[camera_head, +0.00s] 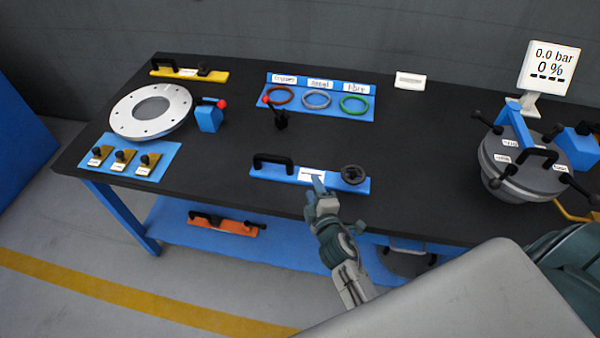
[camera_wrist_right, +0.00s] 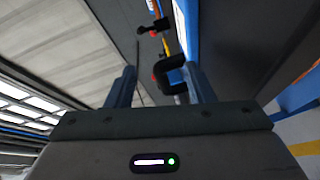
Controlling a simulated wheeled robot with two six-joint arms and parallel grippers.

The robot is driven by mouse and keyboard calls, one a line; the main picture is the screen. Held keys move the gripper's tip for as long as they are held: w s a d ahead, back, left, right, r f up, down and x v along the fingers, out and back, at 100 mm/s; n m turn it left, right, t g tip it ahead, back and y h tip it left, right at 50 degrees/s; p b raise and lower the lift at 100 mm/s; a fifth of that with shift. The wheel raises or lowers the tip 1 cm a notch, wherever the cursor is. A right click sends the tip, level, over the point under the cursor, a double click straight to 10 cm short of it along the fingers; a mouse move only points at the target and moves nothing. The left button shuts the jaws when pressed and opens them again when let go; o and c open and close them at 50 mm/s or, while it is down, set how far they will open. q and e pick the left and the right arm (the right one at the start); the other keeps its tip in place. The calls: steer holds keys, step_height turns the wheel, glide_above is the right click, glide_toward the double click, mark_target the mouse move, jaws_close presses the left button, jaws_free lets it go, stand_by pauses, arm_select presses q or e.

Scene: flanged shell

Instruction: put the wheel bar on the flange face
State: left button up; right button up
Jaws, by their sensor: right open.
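The wheel bar, a blue bar (camera_head: 292,175) with a black handle at its left end, a white label and a black wheel at its right end, lies on the dark table. The likely flange face, a silver ring with bolt holes (camera_head: 129,121), lies flat at the table's left. My right gripper (camera_head: 318,183) is at the front edge of the bar, near its label, its tips overlapping the bar in this view. In the right wrist view the gripper (camera_wrist_right: 162,82) is open; a black handle (camera_wrist_right: 172,64) shows beyond its fingers, nearer the right one. Contact cannot be told. My left gripper is out of view.
A yellow bar (camera_head: 190,74) lies at the back. A blue block with a red-knobbed lever (camera_head: 209,118) stands beside the ring. A lidded vessel (camera_head: 522,180) stands right.

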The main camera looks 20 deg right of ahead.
mark_target(278, 162)
steer(key=a+n+y, duration=0.1)
steer(key=w+a+n+t+y, duration=0.1)
steer(key=a, duration=0.1)
steer(key=w+a+n+y, duration=0.1)
steer(key=a+n, duration=0.1)
steer(key=shift+w+f, duration=0.1)
steer(key=shift+w, duration=0.05)
steer(key=shift+w+a+n+t, duration=0.2)
steer(key=shift+a+n+t, duration=0.05)
steer(key=shift+n+t, duration=0.05)
steer(key=shift+y, duration=0.3)
steer(key=w, duration=0.5)
steer(key=shift+w+a, duration=0.2)
steer(key=w, duration=0.5)
steer(key=shift+w, duration=0.1)
steer(key=shift+r, duration=0.25)
steer(key=shift+c, duration=1.1)
jaws_close()
steer(key=shift+r, duration=0.1)
